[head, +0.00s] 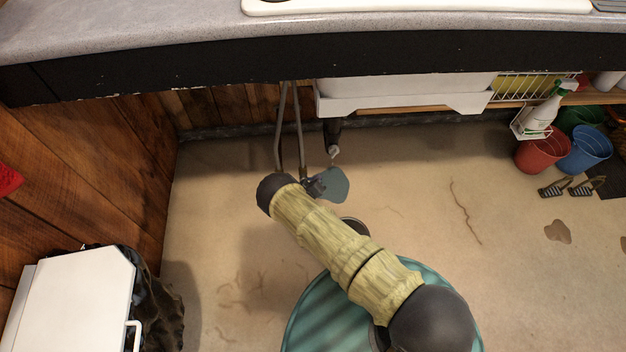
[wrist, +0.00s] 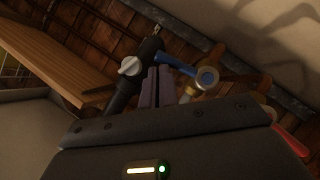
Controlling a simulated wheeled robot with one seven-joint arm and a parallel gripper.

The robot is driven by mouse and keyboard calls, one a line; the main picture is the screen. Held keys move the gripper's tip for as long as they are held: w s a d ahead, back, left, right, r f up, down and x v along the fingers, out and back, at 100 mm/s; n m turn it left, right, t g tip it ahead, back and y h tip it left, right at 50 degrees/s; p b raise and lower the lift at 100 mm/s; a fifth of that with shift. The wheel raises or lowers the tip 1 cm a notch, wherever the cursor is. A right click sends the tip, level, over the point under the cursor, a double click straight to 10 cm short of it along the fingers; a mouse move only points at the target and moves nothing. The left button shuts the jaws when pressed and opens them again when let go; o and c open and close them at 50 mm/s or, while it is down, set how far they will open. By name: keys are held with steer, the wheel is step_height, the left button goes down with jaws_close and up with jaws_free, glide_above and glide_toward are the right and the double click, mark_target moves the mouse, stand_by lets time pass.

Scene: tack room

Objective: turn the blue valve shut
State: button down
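The blue valve lever (wrist: 177,64) shows in the wrist view, slanting from a dark pipe fitting towards a round blue-rimmed end (wrist: 207,77). Brass-coloured fittings sit just below that end. My gripper (wrist: 160,72) has its two narrow fingers close together, with no clear gap. The fingertips are just below and left of the lever; I cannot tell whether they touch it. In the head view, my gripper (head: 314,186) is under the counter, beside the hanging pipes. The blue valve cannot be made out there.
A white knob (wrist: 131,66) sits on the dark pipe left of the lever. A wooden board (wrist: 60,65) lies further left. In the head view, thin pipes (head: 291,130) hang under the counter (head: 200,65). Red (head: 541,152) and blue (head: 588,150) buckets stand right; open floor lies between.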

steer(key=shift+w+d, duration=0.15)
steer(key=shift+w, duration=0.05)
steer(key=shift+w+d+r, duration=0.1)
steer(key=shift+d, duration=0.05)
step_height(320, 180, up, 10)
steer(key=p, duration=0.4)
steer(key=shift+s+f+p, duration=0.2)
steer(key=shift+s+p, duration=0.05)
steer(key=shift+p, duration=0.15)
steer(key=shift+a, duration=0.25)
